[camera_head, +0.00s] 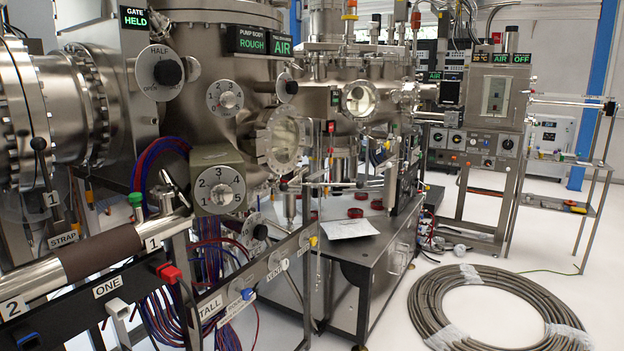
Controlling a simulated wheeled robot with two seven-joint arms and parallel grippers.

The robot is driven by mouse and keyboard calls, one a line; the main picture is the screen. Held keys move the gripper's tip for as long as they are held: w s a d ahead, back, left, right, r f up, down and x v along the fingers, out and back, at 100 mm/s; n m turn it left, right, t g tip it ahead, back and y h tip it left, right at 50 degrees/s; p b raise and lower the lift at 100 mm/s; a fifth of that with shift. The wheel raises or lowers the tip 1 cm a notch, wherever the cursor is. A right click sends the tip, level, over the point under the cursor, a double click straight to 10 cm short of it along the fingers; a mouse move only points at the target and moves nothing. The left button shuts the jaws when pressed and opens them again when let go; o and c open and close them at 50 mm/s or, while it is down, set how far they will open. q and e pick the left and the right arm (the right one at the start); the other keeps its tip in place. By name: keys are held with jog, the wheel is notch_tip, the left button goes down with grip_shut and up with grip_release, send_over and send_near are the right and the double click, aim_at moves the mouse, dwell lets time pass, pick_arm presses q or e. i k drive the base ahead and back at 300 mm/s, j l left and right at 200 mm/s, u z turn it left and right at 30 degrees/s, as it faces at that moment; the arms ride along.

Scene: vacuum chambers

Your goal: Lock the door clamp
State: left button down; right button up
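A boxy steel chamber (497,95) stands at the right back. Its front has a small rectangular window (496,96), and green signs above it read AIR and OFF. A round glass port (285,140) with a bolted rim is on the main chamber in the middle. A smaller round port (360,98) lies to its right. I cannot tell which part is the door clamp, or whether any clamp is locked. Neither of my grippers is in view.
A steel tube with a brown sleeve (100,252) and a labelled rack (220,298) fill the near left. A numbered dial (220,190) is behind them. A dark cabinet (372,262) stands mid-view. A coiled hose (425,310) lies on the white floor; some floor around it is clear.

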aim_at(283, 186)
jog(key=i+l, duration=0.35)
jog(key=i+l+z, duration=0.15)
jog(key=i+l, duration=0.25)
jog(key=i, duration=0.15)
jog(key=i+l, duration=0.3)
jog(key=i, duration=0.2)
